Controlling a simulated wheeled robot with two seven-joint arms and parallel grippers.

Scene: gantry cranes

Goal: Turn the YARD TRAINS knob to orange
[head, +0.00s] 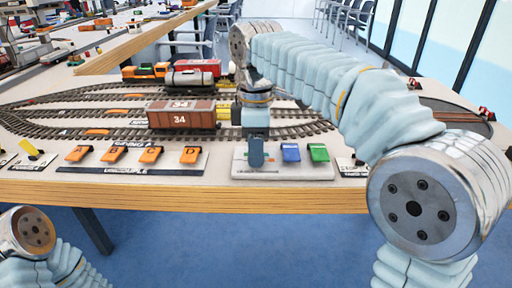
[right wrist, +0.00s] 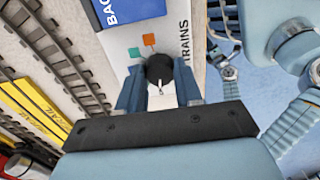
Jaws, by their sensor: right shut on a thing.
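The YARD TRAINS knob (right wrist: 160,67) is a dark round knob in the right wrist view, on a pale panel whose label reads TRAINS. I cannot tell which mark the knob points to. My right gripper (head: 256,152) points down at the left part of the white panel (head: 240,169) and hides the knob in the head view. In the right wrist view its blue fingers are shut on the knob, one on each side.
A blue switch (head: 290,152) and a green switch (head: 318,153) stand just right of my gripper. Several orange switches (head: 115,153) line the table edge to the left. A brown wagon 34 (head: 181,115) stands on the tracks behind.

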